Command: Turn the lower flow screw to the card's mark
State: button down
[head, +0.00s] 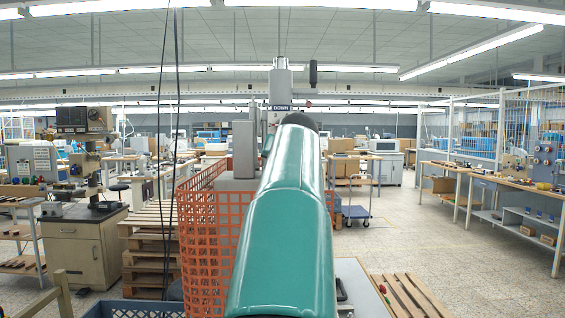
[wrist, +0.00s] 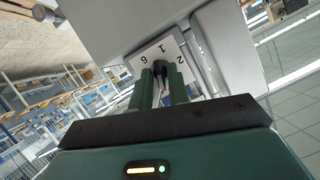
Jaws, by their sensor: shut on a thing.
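My gripper (wrist: 162,82) shows in the wrist view with its two green fingers shut on a small dark screw head (wrist: 161,68). The fingers hide most of the screw, and I cannot read its angle. Behind it is a white card (wrist: 142,61) with the numbers 6, 1 and 2 in view; the fingers cover its lower part. The card sits on a light grey machine face (wrist: 120,25). Only one screw is in view. In the head view my teal arm hides the gripper, the screw and the card.
A grey press with a DOWN label (head: 281,107) rises behind my arm. An orange mesh fence (head: 203,250) stands left of the arm. Pallets (head: 150,240) lie at left, another pallet (head: 410,295) at lower right. The floor at right is open before the benches (head: 480,172).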

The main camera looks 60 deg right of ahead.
jog(key=shift+w+a+f+n+g+h, duration=0.15)
jog(key=shift+n+g+h, duration=0.8)
jog(key=shift+n, duration=1.2)
jog(key=shift+w+f+n+g+h, duration=0.15)
jog(key=shift+n+g+h, duration=0.85)
jog(key=shift+n, duration=1.2)
jog(key=shift+w+a+n+g+h, duration=0.15)
jog(key=shift+n+g+h, duration=0.5)
jog(key=shift+n+g, duration=1.05)
jog(key=shift+n+t, duration=0.45)
jog(key=shift+n, duration=0.1)
jog(key=c, duration=1.5)
grip_release()
jog(key=shift+c, duration=0.2)
